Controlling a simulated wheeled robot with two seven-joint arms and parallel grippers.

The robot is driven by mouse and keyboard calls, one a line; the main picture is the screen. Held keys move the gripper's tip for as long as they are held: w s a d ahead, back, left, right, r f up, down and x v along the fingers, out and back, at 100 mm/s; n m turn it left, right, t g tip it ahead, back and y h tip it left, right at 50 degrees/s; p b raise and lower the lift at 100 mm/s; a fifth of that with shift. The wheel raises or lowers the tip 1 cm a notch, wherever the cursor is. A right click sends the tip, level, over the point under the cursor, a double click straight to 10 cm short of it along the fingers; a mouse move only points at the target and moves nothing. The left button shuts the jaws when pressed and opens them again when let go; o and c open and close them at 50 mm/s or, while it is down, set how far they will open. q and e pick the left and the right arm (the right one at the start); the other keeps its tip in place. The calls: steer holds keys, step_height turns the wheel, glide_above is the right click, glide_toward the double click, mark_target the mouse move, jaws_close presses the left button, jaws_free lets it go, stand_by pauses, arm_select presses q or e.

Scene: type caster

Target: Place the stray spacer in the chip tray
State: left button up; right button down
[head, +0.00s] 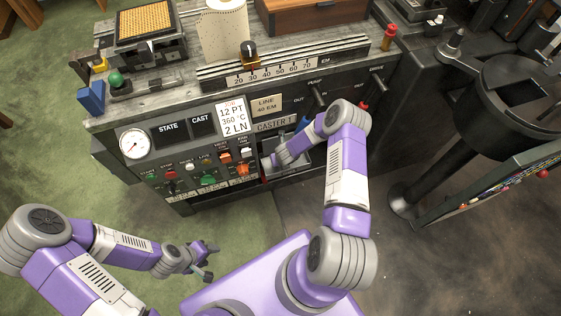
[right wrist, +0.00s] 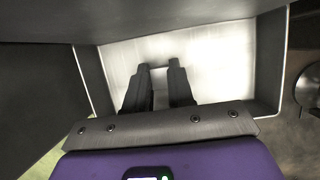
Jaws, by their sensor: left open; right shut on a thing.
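The chip tray (head: 301,157) is the open grey metal bin low on the caster's front. Its pale floor and dark walls fill much of the right wrist view (right wrist: 222,55). My right gripper (head: 272,161) is at the tray, partly hidden by my own arm in the head view. In the right wrist view its two dark fingers (right wrist: 158,70) reach over the tray floor, close together at the tips. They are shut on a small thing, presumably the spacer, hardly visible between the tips. My left gripper (head: 211,262) is open and empty, well away from the caster.
The caster's front panel carries a gauge (head: 134,144), buttons and an orange switch (head: 243,169) left of the tray. A paper roll (head: 226,30) and a wooden box (head: 311,14) stand on top.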

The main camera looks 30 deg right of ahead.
steer(key=c, duration=1)
jaws_free()
steer(key=shift+r, duration=0.15)
steer(key=p+v, duration=0.4)
steer(key=v, duration=0.8)
steer(key=shift+s, duration=0.15)
